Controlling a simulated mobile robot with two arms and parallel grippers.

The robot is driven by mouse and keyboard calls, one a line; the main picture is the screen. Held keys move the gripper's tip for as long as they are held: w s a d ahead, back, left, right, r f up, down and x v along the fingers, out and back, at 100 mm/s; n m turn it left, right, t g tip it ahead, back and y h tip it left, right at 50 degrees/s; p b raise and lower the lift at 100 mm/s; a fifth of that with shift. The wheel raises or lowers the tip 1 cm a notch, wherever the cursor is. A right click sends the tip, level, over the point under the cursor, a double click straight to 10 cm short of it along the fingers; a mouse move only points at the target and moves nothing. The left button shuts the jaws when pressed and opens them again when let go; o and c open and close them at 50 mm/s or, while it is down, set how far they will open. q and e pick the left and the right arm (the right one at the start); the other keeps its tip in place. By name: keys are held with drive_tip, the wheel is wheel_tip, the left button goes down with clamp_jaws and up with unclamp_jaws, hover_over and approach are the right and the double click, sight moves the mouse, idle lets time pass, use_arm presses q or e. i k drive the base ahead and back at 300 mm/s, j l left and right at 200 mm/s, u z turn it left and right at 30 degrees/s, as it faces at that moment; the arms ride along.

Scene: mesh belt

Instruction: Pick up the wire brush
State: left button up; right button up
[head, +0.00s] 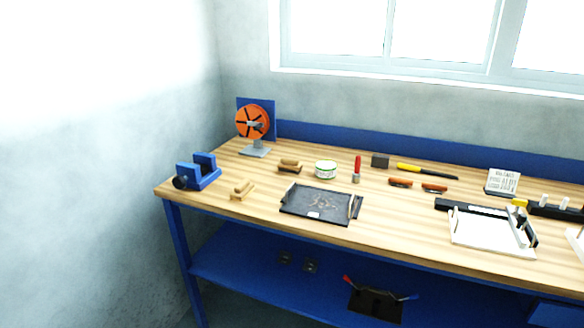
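Two small wooden-handled tools lie on the left part of the workbench. One (289,166) has a dark lower part and lies behind the black tray. The other (242,190) is pale wood and lies nearer the front edge. A red-handled upright tool (357,168) with a greyish lower end stands right of the tin. Any of these could be the wire brush; at this size I cannot tell bristles on them. Neither of my grippers is in view.
The bench (390,238) holds a blue vise-like block (198,172), an orange reel (253,122), a tin (325,169), a black tray (314,204), a yellow-handled tool (409,167) and a white tray (478,231). A blue shelf (240,268) is below. The front strip is mostly clear.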

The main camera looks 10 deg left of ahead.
sight(290, 165)
drive_tip(key=i+j+z, duration=0.3)
drive_tip(key=i+j, duration=0.15)
drive_tip(key=j, duration=0.2)
drive_tip(key=i+j+z, duration=0.1)
drive_tip(key=j, duration=0.3)
drive_tip(key=i, duration=0.1)
